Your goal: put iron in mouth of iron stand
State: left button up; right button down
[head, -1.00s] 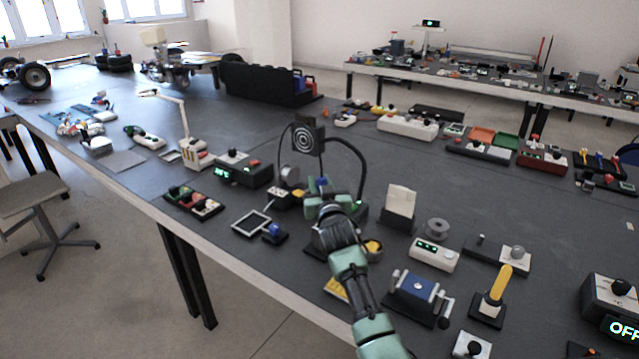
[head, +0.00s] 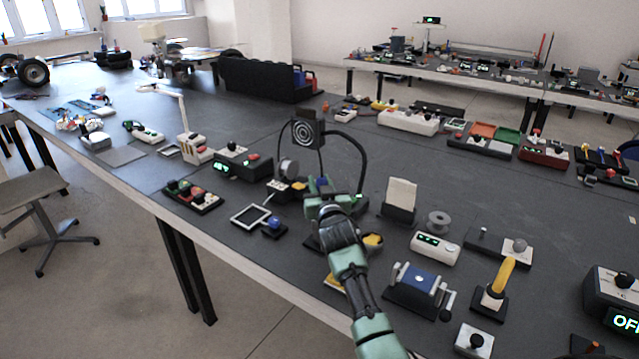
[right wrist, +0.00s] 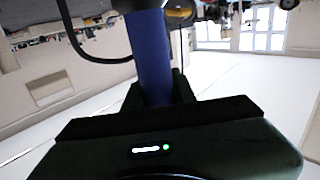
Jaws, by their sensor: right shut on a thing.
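My right gripper (head: 325,205) is shut on the blue handle of the iron (right wrist: 150,55). The handle stands between its fingers in the right wrist view; in the head view only a small blue part (head: 321,184) shows above the jaws. The iron's tip is hidden. A black cable loops beside the gripper. Below the gripper is a dark base with a yellow pad (head: 372,242), partly covered by my arm; I cannot tell whether it belongs to the iron stand. The stand's mouth cannot be made out. My left gripper is out of view.
A black panel with a spiral (head: 303,133) and a grey cylinder (head: 288,168) stand close behind the gripper. A white card holder (head: 400,198) and a blue-topped device (head: 417,284) are to the right. The table's near edge runs below left.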

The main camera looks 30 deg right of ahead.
jog(key=shift+f, duration=0.35)
jog(key=c, duration=1.1)
grip_release()
jog(key=v, duration=0.8)
jog(key=shift+b, duration=0.35)
jog(key=shift+w, duration=0.1)
notch_tip(320, 180, up, 10)
jog(key=p, duration=0.9)
jog(key=shift+r+p, duration=0.1)
jog(key=shift+p, duration=0.3)
